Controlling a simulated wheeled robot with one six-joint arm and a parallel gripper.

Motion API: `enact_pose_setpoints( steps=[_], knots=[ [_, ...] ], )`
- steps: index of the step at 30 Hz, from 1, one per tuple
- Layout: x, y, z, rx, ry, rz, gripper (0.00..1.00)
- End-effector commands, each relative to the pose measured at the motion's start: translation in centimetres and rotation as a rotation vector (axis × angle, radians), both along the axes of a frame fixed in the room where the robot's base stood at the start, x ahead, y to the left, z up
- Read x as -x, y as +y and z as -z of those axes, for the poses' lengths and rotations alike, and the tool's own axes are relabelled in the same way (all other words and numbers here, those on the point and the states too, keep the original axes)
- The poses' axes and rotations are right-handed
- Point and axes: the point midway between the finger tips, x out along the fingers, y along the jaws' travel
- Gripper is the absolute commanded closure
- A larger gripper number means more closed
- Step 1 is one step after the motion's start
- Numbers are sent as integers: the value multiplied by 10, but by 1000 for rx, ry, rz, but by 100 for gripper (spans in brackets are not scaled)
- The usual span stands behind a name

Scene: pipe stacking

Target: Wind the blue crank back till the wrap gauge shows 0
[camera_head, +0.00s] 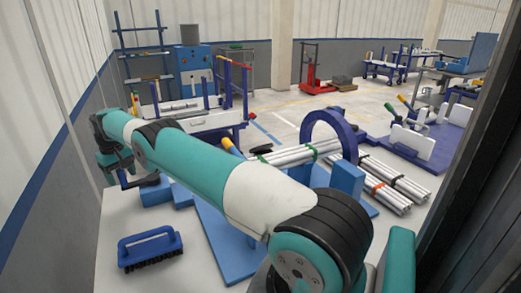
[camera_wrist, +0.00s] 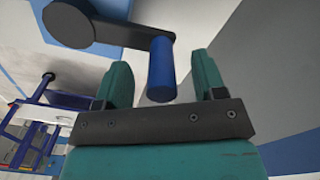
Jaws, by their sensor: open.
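The blue crank handle (camera_wrist: 161,72) is a short blue cylinder at the end of a dark crank arm (camera_wrist: 112,30), with a round dark hub (camera_wrist: 68,22) at upper left in the wrist view. My gripper (camera_wrist: 161,88) has its two teal fingers spread, one on each side of the handle, with gaps showing on both sides. In the head view my gripper (camera_head: 116,162) is at the left, by the dark crank arm (camera_head: 138,181), and partly hides the crank. I cannot make out the wrap gauge or its reading in either view.
A bundle of pale pipes (camera_head: 290,156) runs through a blue ring (camera_head: 333,121) on the blue stand. More strapped pipes (camera_head: 392,185) lie at the right. A blue-handled brush (camera_head: 150,247) lies on the pale tabletop (camera_head: 112,222) at front left. My arm hides the middle.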

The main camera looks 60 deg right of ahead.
Motion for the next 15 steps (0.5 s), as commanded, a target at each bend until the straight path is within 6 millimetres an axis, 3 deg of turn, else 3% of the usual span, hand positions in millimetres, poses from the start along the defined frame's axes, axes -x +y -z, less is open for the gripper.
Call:
enact_pose_setpoints(
  steps=[5,15],
  knots=[
    [0,0,-5,0,0,0,36],
    [0,0,-58,0,-1,0,36]
  ],
)
